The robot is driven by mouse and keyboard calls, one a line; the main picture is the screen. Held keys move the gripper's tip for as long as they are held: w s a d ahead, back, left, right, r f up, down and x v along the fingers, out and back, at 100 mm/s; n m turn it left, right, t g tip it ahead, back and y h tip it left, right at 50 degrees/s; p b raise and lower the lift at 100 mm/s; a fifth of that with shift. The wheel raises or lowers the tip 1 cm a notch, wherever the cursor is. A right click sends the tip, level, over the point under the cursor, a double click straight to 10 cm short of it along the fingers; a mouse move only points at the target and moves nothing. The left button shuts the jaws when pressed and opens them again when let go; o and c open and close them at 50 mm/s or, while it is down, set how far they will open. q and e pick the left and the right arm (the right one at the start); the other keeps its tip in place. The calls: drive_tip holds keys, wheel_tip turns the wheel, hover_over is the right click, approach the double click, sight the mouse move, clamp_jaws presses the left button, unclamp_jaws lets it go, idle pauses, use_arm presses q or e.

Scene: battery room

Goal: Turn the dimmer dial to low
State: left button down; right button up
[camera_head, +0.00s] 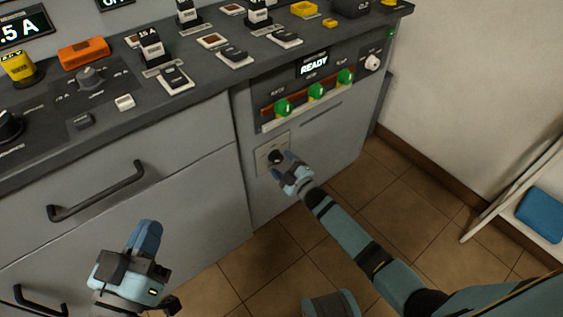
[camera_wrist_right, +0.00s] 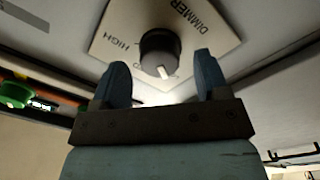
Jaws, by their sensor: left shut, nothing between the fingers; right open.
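The dimmer dial (camera_head: 276,157) is a dark round knob on a pale plate (camera_head: 265,150) low on the grey cabinet's front. In the right wrist view the dial (camera_wrist_right: 160,54) has a white pointer, and its plate (camera_wrist_right: 112,22) reads DIMMER and HIGH; no low mark is readable. My right gripper (camera_head: 283,163) is open right at the dial. In the wrist view its blue fingertips (camera_wrist_right: 160,75) are on either side of the dial, apart from it as seen there. My left gripper (camera_head: 148,226) is shut and empty, in front of the drawers at lower left.
Above the dial are a row of green knobs (camera_head: 315,91) and a READY display (camera_head: 313,64). The counter holds several switches and an orange block (camera_head: 84,52). A drawer handle (camera_head: 97,191) juts out near my left gripper. The tiled floor (camera_head: 370,185) right of the cabinet is open.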

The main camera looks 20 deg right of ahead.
use_arm(q)
drive_tip(key=shift+a+r+t+y+p, duration=0.35)
drive_tip(key=shift+r+p, duration=0.55)
drive_tip(key=shift+p, duration=0.8)
use_arm(e)
drive_tip(key=v, duration=1.2)
drive_tip(key=shift+s, duration=0.4)
drive_tip(key=shift+d, duration=0.1)
use_arm(q)
drive_tip(key=shift+a, duration=0.1)
